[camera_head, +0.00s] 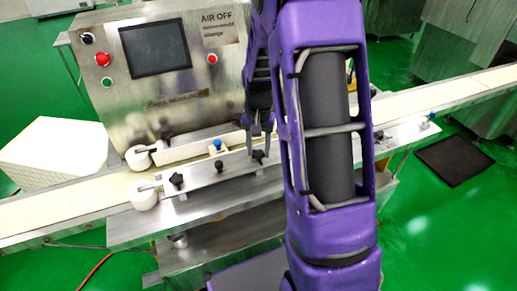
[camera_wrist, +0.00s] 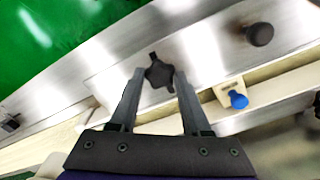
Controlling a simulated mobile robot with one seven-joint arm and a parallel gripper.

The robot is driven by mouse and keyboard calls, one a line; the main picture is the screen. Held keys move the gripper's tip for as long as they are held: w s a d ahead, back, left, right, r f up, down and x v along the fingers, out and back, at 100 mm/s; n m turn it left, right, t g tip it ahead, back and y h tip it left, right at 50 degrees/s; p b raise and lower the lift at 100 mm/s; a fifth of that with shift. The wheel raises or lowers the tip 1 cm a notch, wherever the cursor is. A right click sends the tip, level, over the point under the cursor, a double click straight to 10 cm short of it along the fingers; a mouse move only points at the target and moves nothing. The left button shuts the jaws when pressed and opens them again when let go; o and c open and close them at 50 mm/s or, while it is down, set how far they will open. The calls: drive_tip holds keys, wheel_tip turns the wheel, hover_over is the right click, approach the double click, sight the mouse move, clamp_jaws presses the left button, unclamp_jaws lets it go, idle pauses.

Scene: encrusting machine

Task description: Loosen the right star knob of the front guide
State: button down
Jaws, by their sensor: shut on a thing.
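The front guide (camera_head: 200,176) is a metal bar along the near side of the conveyor. Its right star knob (camera_head: 258,156) is black and lobed, and it shows between my fingertips in the wrist view (camera_wrist: 158,75). My gripper (camera_head: 258,135) points down at this knob, with a finger on each side of it, also in the wrist view (camera_wrist: 159,76). It is shut on the knob. The left star knob (camera_head: 177,180) and a round black knob (camera_head: 220,165), also in the wrist view (camera_wrist: 259,34), stand free on the guide.
A blue knob (camera_head: 217,145) on a pale block stands just behind the guide, close to one finger in the wrist view (camera_wrist: 238,100). White rollers (camera_head: 144,195) sit at the guide's left end. The control panel (camera_head: 155,50) rises behind. The conveyor belt (camera_head: 455,93) runs right.

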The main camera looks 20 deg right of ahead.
sight(258, 153)
drive_tip(key=n, duration=0.4)
drive_tip(key=shift+n, duration=2.6)
drive_tip(key=shift+c, duration=1.8)
unclamp_jaws()
wheel_tip(258, 153, up, 18)
drive_tip(key=p, duration=0.2)
drive_tip(key=shift+f, duration=0.25)
